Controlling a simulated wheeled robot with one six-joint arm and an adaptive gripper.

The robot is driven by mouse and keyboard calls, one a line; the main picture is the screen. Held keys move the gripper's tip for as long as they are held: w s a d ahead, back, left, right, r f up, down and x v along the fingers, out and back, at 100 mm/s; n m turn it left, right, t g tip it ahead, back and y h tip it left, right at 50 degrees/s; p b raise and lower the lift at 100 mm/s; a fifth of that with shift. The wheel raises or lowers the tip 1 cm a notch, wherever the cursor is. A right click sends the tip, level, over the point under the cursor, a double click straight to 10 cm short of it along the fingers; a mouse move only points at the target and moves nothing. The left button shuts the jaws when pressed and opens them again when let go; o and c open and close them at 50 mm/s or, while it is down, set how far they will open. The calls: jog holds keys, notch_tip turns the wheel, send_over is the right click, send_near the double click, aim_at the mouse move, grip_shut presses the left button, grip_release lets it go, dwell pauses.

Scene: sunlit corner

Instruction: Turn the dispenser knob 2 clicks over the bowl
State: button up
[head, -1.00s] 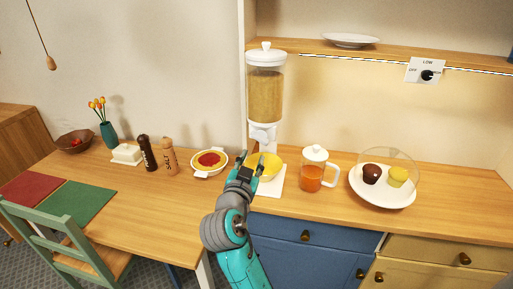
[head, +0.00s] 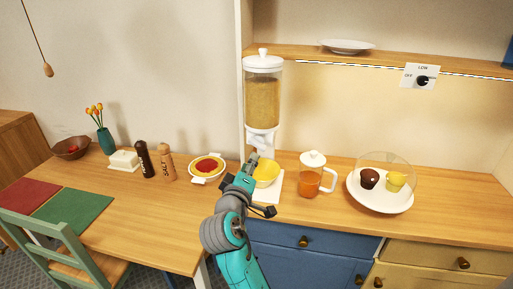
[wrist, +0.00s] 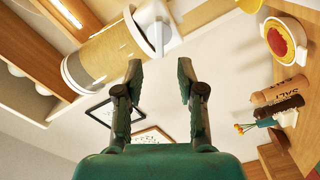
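The dispenser (head: 262,100) is a clear cylinder of tan grain with a white lid, standing at the counter's left end. Its white spout and knob area (head: 262,140) is at the bottom, partly behind my gripper tip. The yellow bowl (head: 267,173) sits below on a white mat, partly hidden by my arm. My gripper (head: 254,160) is just below the spout, in front of the bowl. In the wrist view my gripper (wrist: 159,75) has its fingers apart with nothing between them. The dispenser (wrist: 105,50) shows tilted at upper left there, beyond the fingers; contact is not visible.
A pie dish (head: 207,168) and shakers (head: 167,163) are at left. A shelf (head: 300,58) with a dial panel (head: 421,77) is above.

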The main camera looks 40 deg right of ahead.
aim_at(257, 146)
jog(key=x, duration=0.9)
jog(key=shift+w+d, duration=0.1)
jog(key=shift+d, duration=0.05)
grip_shut()
